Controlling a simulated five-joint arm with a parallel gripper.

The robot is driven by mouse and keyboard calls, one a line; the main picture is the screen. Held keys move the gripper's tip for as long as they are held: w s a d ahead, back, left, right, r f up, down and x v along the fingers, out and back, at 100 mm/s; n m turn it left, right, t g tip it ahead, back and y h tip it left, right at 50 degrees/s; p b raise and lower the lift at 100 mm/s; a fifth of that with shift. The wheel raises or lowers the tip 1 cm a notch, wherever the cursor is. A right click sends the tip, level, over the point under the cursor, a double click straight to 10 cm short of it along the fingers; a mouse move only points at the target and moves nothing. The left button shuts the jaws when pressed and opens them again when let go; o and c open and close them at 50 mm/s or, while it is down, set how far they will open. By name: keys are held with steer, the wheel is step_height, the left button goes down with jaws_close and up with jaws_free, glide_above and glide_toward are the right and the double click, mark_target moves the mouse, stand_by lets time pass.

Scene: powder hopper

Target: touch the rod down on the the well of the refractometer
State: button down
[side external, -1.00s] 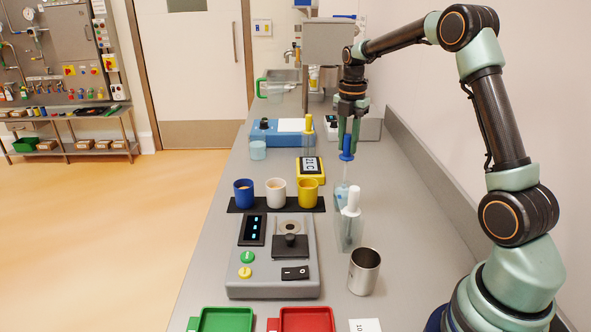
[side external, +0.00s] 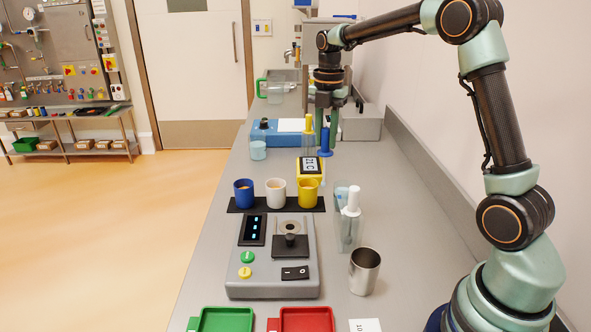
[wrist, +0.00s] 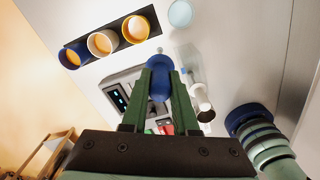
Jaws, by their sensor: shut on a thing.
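My gripper (side external: 326,112) is shut on the blue handle of the rod (side external: 325,140), which hangs roughly upright below it. The rod's thin lower part is faint in front of the yellow block labelled 21C. In the wrist view the blue collar of the rod (wrist: 159,64) shows between the green fingers (wrist: 160,95). The grey instrument with a display and buttons, which looks like the refractometer (side external: 270,280), stands nearer the camera. Its round well (side external: 289,228) is uncovered, beside a black part with a knob (side external: 290,241). The rod is apart from it, farther back.
Blue, white and yellow cups (side external: 276,191) stand on a black strip behind the instrument. A clear bottle with a white top (side external: 350,228) and a clear vessel with bluish liquid (side external: 341,195) stand right. A steel cup (side external: 364,272) is near front right. The yellow block (side external: 310,171) is behind the cups.

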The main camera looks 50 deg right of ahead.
steer(key=s+a+f+n, duration=0.1)
steer(key=a+f+n, duration=0.2)
steer(key=a, duration=1)
steer(key=shift+s+a+f+n, duration=0.15)
steer(key=shift+a+f+n, duration=0.2)
steer(key=shift+f, duration=0.6)
stand_by(0.7)
steer(key=shift+r, duration=0.1)
step_height(320, 180, up, 5)
steer(key=shift+f, duration=0.1)
steer(key=shift+d, duration=0.1)
stand_by(0.5)
